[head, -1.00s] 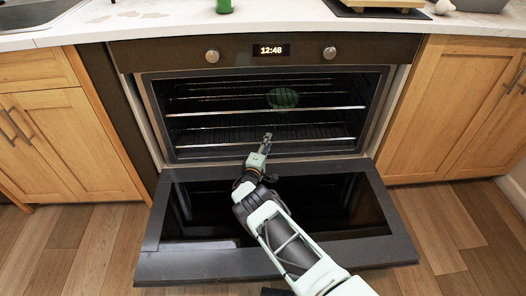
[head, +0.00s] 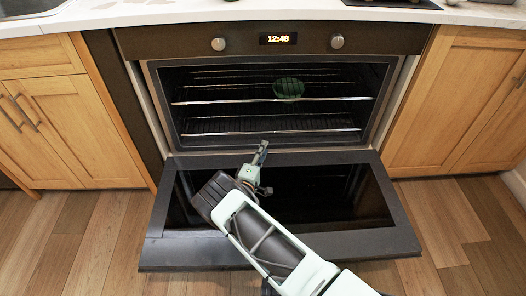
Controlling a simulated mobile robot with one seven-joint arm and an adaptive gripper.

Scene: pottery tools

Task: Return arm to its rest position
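My gripper (head: 261,152) is above the open oven door, just in front of the oven's mouth. It is small and seen from behind, so I cannot tell whether its fingers are apart; no held object shows. My arm reaches up from the bottom of the view, bent over the door. A green bowl-like object (head: 288,89) sits inside the oven on the upper rack, behind and above the gripper and apart from it.
The oven door (head: 290,253) is folded down flat and juts out under my arm. Wooden cabinets (head: 75,125) flank the oven. The white counter (head: 190,17) runs above. The wooden floor (head: 80,225) is clear on both sides.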

